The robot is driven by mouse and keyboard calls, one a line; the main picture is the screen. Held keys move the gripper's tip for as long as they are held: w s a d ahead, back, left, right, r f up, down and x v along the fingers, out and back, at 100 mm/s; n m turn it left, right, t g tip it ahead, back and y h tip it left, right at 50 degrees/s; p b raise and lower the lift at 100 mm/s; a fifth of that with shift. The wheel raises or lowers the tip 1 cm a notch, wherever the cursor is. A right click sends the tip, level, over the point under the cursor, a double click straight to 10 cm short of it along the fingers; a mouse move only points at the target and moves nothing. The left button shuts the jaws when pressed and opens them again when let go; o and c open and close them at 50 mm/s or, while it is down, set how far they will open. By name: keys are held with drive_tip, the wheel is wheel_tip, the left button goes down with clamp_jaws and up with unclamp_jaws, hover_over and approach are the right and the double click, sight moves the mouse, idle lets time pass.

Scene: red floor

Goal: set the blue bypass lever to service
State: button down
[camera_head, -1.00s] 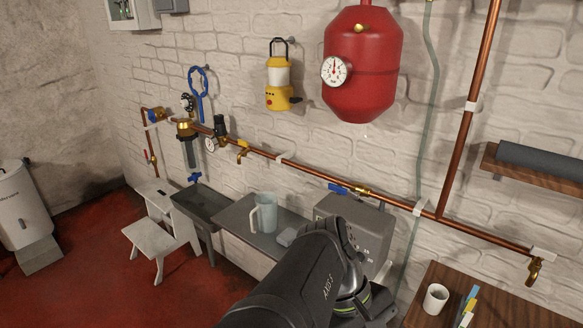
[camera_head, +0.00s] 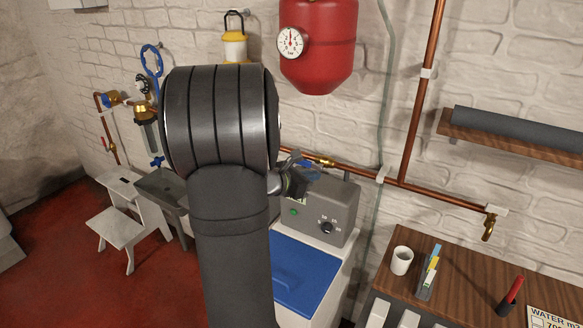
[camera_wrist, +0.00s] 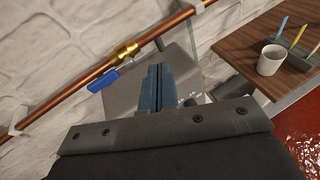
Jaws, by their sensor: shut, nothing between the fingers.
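A blue lever (camera_wrist: 103,80) on a brass valve (camera_wrist: 125,50) lies roughly along the copper pipe, just below it, in the wrist view. In the head view the brass valve (camera_head: 322,162) shows beside my gripper, which hides much of the lever. My gripper's fingers (camera_wrist: 157,88) are shut and empty, to the right of the lever and apart from it. No label shows, so I cannot tell which is called bypass.
A grey control box (camera_head: 325,212) stands below the pipe (camera_head: 440,193), above a blue-lidded unit (camera_head: 297,270). A red tank (camera_head: 318,50) hangs above. A wooden table (camera_head: 465,270) with a white cup (camera_head: 402,260) is at right. My arm blocks the middle of the head view.

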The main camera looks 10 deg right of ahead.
sight(308, 164)
drive_tip(key=w+a+f+n+t+y, duration=0.3)
drive_tip(key=w+a+f+n, duration=0.1)
drive_tip(key=w, duration=0.4)
drive_tip(key=a+n, duration=0.1)
drive_tip(key=a, duration=0.1)
drive_tip(key=shift+w+a+f+t, duration=0.3)
drive_tip(key=shift+w+a+f, duration=0.05)
drive_tip(key=shift+a, duration=0.05)
drive_tip(key=x, duration=1)
